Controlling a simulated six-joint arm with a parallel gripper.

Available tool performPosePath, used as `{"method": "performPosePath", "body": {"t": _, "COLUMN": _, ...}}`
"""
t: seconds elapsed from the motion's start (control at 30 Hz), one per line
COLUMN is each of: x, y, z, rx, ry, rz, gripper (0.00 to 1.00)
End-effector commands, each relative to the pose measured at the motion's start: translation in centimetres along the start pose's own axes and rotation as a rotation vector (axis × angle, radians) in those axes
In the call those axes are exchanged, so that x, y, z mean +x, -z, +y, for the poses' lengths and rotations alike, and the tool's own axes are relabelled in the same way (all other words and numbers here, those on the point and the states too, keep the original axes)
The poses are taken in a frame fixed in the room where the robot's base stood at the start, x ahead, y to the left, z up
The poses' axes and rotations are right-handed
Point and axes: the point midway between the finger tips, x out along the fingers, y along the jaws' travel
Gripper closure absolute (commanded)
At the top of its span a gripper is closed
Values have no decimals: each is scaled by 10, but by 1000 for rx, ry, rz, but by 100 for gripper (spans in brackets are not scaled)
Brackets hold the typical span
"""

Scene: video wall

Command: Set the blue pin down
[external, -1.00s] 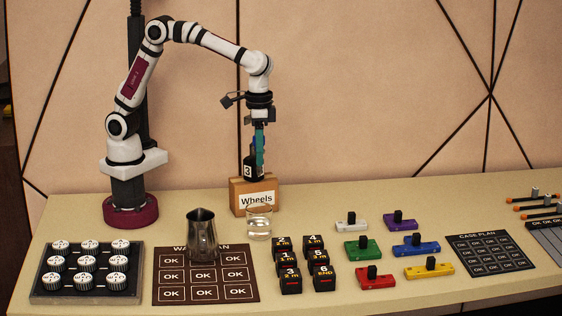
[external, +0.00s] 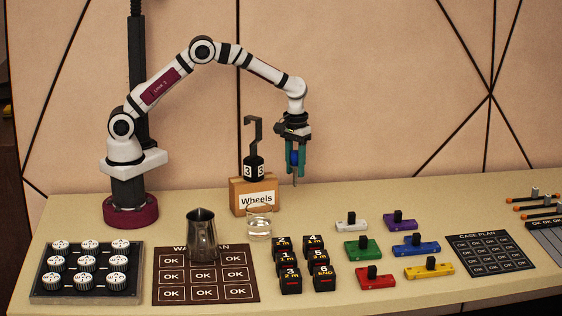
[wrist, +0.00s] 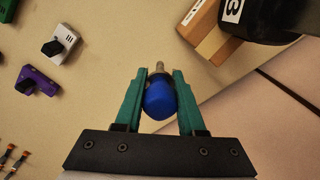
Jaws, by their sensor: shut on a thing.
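The blue pin (external: 295,158) has a rounded blue head and a thin metal tip that points down. My gripper (external: 296,163) is shut on it and holds it in the air, to the right of the wooden block. In the wrist view the blue head (wrist: 160,98) sits between the two teal fingers of my gripper (wrist: 160,85), and the metal tip sticks out beyond them. The tip is above the table (external: 330,205) and does not appear to touch it.
The wooden "Wheels" block (external: 250,197) carries a black hooked piece marked 3 (external: 254,165), close left of my gripper. A glass (external: 259,223), a metal pitcher (external: 202,236), black numbered blocks (external: 290,282) and coloured switch blocks (external: 363,248) stand in front. The table right of the wooden block is clear.

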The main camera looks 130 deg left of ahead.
Motion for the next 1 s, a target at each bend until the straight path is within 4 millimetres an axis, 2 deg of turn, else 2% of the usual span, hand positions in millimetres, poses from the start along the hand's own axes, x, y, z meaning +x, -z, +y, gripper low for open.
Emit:
{"method": "performPosePath", "body": {"t": 0.1, "x": 19, "y": 29, "z": -12, "rx": -3, "ry": 0, "rz": -1, "gripper": 100}}
{"method": "performPosePath", "body": {"t": 0.23, "x": 30, "y": 45, "z": -18, "rx": 1, "ry": 0, "rz": 0, "gripper": 100}}
{"method": "performPosePath", "body": {"t": 0.5, "x": 67, "y": 47, "z": -20, "rx": 2, "ry": 1, "rz": 0, "gripper": 100}}
{"method": "performPosePath", "body": {"t": 0.83, "x": 71, "y": 47, "z": -19, "rx": 2, "ry": 0, "rz": 1, "gripper": 100}}
{"method": "performPosePath", "body": {"t": 0.87, "x": 71, "y": 47, "z": -19, "rx": 2, "ry": 0, "rz": 1, "gripper": 60}}
{"method": "performPosePath", "body": {"t": 1.0, "x": 71, "y": 47, "z": -19, "rx": 2, "ry": 0, "rz": 1, "gripper": 34}}
